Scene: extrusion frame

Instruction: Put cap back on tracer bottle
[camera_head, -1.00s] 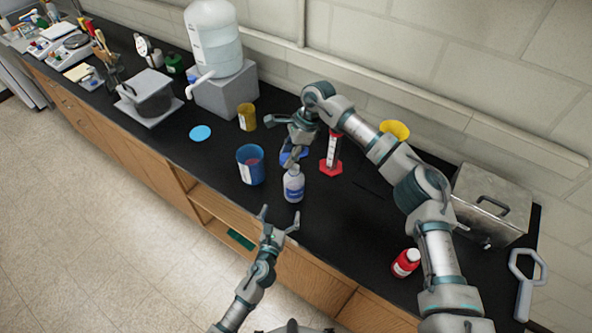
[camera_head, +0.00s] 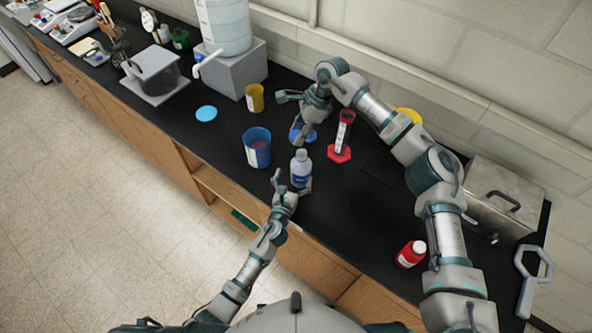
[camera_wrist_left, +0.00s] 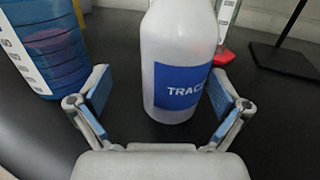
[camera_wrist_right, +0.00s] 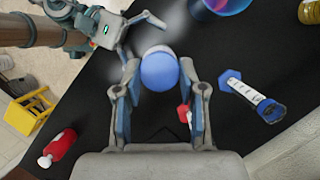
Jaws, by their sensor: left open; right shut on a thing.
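The tracer bottle (camera_head: 300,170), whitish with a blue label, stands upright and uncapped near the counter's front edge. The left wrist view shows it close up (camera_wrist_left: 180,55), label lettering partly visible. My left gripper (camera_head: 291,188) is open, with its fingers (camera_wrist_left: 160,95) on either side of the bottle's lower part; I see no clear contact. My right gripper (camera_head: 296,112) is above the counter, behind the bottle. In the right wrist view its fingers are shut on a round blue and whitish thing (camera_wrist_right: 160,70), seemingly the cap. The head view hides it.
A blue beaker (camera_head: 257,149) stands left of the bottle. A red-based graduated cylinder (camera_head: 342,138) stands to its right. A blue-based cylinder (camera_wrist_right: 255,95) is beside my right gripper. A red bottle (camera_head: 410,255) stands front right; a metal box (camera_head: 500,195) is at right.

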